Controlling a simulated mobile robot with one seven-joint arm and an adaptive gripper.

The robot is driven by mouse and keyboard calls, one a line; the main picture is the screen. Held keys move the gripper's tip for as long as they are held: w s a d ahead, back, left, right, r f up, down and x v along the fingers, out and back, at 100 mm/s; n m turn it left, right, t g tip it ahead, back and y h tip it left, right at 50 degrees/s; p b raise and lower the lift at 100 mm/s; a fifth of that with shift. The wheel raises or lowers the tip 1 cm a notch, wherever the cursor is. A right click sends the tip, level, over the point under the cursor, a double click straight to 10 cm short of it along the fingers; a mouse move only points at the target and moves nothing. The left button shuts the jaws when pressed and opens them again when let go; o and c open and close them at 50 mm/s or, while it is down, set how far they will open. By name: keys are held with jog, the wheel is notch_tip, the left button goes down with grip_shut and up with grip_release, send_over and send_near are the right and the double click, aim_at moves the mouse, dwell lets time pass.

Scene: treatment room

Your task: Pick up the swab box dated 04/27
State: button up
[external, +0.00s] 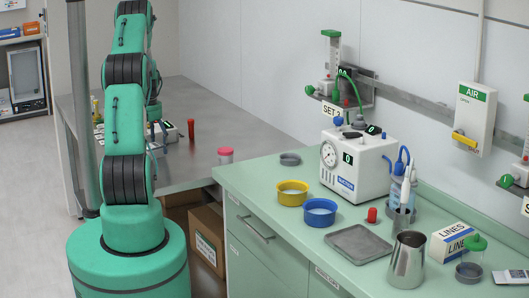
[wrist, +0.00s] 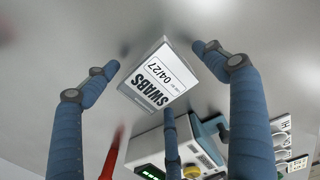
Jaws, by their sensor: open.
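The swab box (wrist: 158,76) shows in the wrist view with a white label reading SWABS and 04/27. It lies on the grey table between the fingertips of my gripper (wrist: 155,82), which is open around it. The blue fingers stand apart from the box on its left and right, and a third finger reaches toward its lower edge. I cannot tell whether that finger touches it. In the external view my green arm reaches over the grey table, and the arm hides the gripper and the box.
A device with a green display (wrist: 150,172) stands close to the box in the wrist view. A red tube (external: 191,130) and a pink-lidded jar (external: 226,155) stand on the grey table (external: 205,98). The green counter at right holds a pump, bowls and a steel jug (external: 407,262).

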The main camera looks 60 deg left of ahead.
aim_at(152, 145)
jog(key=c, duration=1.4)
jog(key=shift+r, duration=0.1)
jog(key=shift+r, duration=0.45)
notch_tip(152, 145, up, 3)
jog(key=shift+s+d+f+p, duration=0.1)
jog(key=shift+d+f+p, duration=0.05)
jog(key=shift+p, duration=0.6)
jog(key=s+d, duration=0.2)
jog(key=d, duration=0.2)
jog(key=s+d+r+p, duration=0.1)
jog(key=s+d, duration=0.1)
jog(key=d, duration=0.3)
jog(key=s+d+p, duration=0.1)
jog(key=s+d, duration=0.1)
jog(key=d, duration=0.3)
jog(key=shift+s+d+r, duration=0.1)
jog(key=shift+s+r, duration=0.05)
jog(key=shift+s, duration=0.1)
